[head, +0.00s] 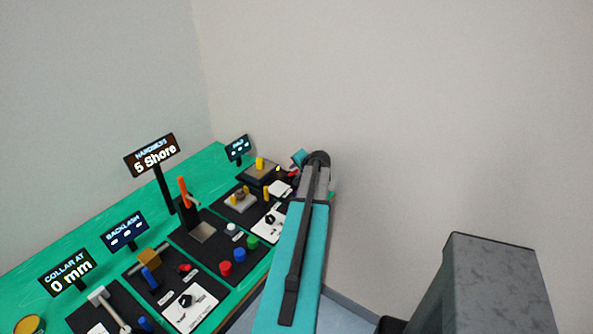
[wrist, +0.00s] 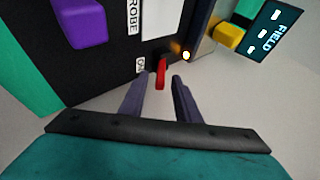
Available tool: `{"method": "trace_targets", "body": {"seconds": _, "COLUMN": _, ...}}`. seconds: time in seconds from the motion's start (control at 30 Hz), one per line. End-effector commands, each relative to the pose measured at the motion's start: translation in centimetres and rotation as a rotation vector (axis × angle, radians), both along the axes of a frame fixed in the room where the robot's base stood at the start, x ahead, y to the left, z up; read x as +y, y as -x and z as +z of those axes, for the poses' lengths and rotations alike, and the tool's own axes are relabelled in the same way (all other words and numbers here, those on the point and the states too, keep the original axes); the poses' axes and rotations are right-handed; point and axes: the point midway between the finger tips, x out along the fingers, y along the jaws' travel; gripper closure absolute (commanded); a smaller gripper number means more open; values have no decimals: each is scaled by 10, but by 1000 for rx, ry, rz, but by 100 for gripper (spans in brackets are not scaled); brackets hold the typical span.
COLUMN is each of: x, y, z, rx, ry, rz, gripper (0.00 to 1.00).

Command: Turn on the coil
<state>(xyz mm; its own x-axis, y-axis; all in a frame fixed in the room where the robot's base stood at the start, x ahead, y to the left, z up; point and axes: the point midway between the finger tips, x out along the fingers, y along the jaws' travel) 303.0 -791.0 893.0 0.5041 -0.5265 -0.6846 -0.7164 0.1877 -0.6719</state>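In the wrist view a small red switch lever (wrist: 161,73) stands out from a black panel, beside a white "ON" label (wrist: 139,66). My gripper (wrist: 160,82) is open, with its two dark fingers on either side of the lever's line. The lever shows between the fingertips; I cannot tell whether either finger touches it. A small amber lamp (wrist: 186,55) glows near the lever. A yellow block (wrist: 228,37) and a "FIELD" display (wrist: 265,27) showing dashes are up and right. In the head view my arm largely hides the gripper and switch.
A purple block (wrist: 83,22) is at the panel's upper left in the wrist view. The green bench (head: 110,220) holds several black stations with knobs and coloured buttons, and upright displays such as "5 Shore" (head: 153,157). A wall is close behind my arm.

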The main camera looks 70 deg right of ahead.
Motion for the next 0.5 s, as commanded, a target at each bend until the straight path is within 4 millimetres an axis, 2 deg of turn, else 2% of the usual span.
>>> {"method": "trace_targets", "body": {"seconds": 0.2, "x": -8, "y": -7, "z": -9, "rx": 1, "ry": 1, "rz": 1, "gripper": 70}}
{"method": "trace_targets", "body": {"seconds": 0.5, "x": -9, "y": -8, "z": -12, "rx": 0, "ry": 1, "rz": -1, "gripper": 70}}
